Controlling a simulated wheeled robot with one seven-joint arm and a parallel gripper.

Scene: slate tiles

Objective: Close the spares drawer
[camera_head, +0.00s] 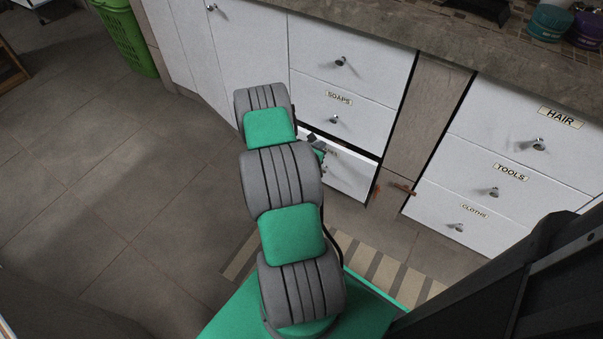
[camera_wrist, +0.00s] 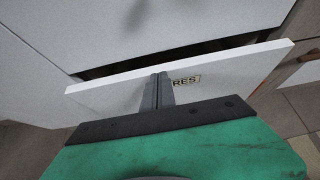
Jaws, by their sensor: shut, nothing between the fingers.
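The spares drawer (camera_head: 352,173) is the lowest white drawer under the one labelled SOAPS, and it stands partly open. In the wrist view its white front (camera_wrist: 232,68) sticks out from the cabinet, with a dark gap behind its top edge. The end of its label, "RES", shows beside my fingers; the rest is hidden behind them. My gripper (camera_wrist: 160,78) is shut and empty, its fingertips at the drawer front near the top edge. I cannot tell whether they touch it. In the head view my arm hides most of my gripper (camera_head: 318,146) and the drawer's left part.
The SOAPS drawer (camera_head: 336,115) above is shut. To the right are shut drawers labelled HAIR (camera_head: 540,140), TOOLS (camera_head: 500,188) and CLOTHS (camera_head: 462,222). A green basket (camera_head: 128,38) stands at the far left. A striped mat (camera_head: 385,275) lies before the cabinets; the tiled floor at left is clear.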

